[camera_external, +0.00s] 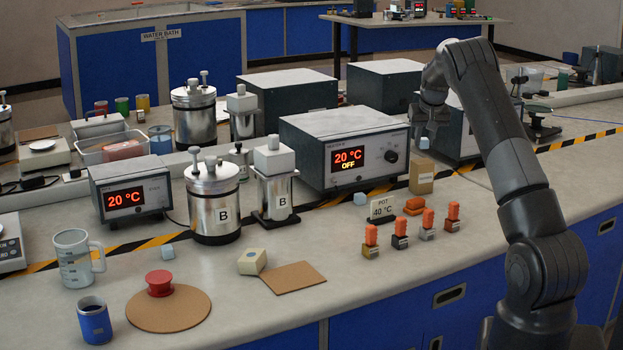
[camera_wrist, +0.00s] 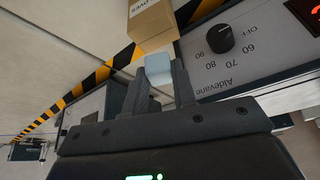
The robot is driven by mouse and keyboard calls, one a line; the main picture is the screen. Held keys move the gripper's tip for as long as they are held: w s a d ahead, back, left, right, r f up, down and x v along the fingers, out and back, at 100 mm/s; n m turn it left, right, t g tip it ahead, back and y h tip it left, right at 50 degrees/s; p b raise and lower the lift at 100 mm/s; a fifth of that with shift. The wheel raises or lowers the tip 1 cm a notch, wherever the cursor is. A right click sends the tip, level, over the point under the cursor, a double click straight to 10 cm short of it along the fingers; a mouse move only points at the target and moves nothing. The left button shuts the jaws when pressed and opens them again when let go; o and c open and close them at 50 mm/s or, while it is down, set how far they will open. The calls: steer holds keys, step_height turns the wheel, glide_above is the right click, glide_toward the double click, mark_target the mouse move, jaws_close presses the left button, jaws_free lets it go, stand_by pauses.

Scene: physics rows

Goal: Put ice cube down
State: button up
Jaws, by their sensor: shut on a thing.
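A small pale blue ice cube (camera_wrist: 158,66) sits between the two dark fingertips of my gripper (camera_wrist: 160,80) in the wrist view. My gripper (camera_external: 430,132) is shut on it. In the external view the held cube (camera_external: 424,143) shows just under the fingers, in front of the heater unit's right side and above the small cardboard box. Its exact height over the counter is hard to tell. Another pale ice cube (camera_external: 360,199) lies on the counter in front of the 20 °C OFF heater. One more pale cube (camera_external: 168,251) lies near the measuring jug.
The small cardboard box (camera_external: 421,178) stands close by; it also shows in the wrist view (camera_wrist: 152,20). The heater unit (camera_external: 345,150) with dial is beside it. Several orange-topped blocks (camera_external: 400,235) and a POT 40 °C sign (camera_external: 382,209) stand in front. Bare counter (camera_external: 480,185) lies to the right.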

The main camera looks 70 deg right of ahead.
mark_target(425, 145)
steer(key=shift+f, duration=1.85)
steer(key=shift+f, duration=0.1)
steer(key=o, duration=1)
steer(key=shift+c, duration=0.2)
steer(key=v, duration=1.2)
